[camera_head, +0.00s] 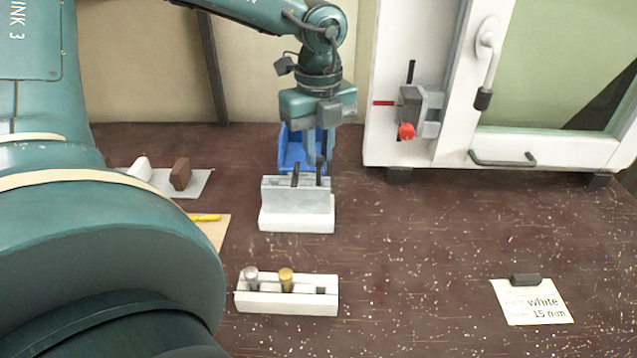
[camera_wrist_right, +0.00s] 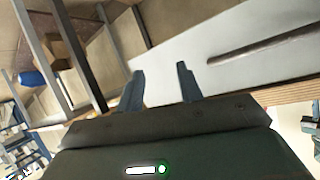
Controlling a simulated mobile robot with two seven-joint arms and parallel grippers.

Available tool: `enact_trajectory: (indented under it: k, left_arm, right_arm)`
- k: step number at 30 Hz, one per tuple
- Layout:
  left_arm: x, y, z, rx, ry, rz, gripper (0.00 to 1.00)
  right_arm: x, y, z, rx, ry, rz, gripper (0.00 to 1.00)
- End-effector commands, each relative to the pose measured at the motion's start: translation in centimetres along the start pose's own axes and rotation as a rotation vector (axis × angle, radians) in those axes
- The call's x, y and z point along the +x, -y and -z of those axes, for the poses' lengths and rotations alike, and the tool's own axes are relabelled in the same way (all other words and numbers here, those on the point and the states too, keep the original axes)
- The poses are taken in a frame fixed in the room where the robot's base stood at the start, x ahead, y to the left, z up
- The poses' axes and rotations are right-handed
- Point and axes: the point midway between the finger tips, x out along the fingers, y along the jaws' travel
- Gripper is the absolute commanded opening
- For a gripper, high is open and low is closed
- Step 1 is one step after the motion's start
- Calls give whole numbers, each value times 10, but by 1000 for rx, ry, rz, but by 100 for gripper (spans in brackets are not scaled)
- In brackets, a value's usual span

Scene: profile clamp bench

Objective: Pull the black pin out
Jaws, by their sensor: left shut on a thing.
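A black pin (camera_head: 411,72) stands upright at the grey clamp (camera_head: 432,112) on the white frame, above a red knob (camera_head: 406,131) and beside a red pin (camera_head: 383,103). Two more dark pins, a left one (camera_head: 296,170) and a right one (camera_head: 320,175), stand at the grey block (camera_head: 283,196) on a white base. My left gripper (camera_head: 319,155) points down over that block and is shut on the right dark pin; its fingers partly hide the grasp. My right gripper (camera_wrist_right: 160,88) shows only in the right wrist view, with its fingers apart and nothing between them.
A white rack (camera_head: 262,300) with a silver peg and a brass peg is in front. A card (camera_head: 535,303) lies at the right. The white frame (camera_head: 545,148) carries handles. The table's middle right is clear.

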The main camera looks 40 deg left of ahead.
Motion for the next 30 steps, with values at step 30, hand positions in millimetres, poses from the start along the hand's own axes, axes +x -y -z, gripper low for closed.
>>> enact_trajectory:
  k: [30]
  left_arm:
    - [-56, 0, 0, 1, 0, 0, 0]
  right_arm:
    - [-12, 4, 23, 1, -1, 0, 36]
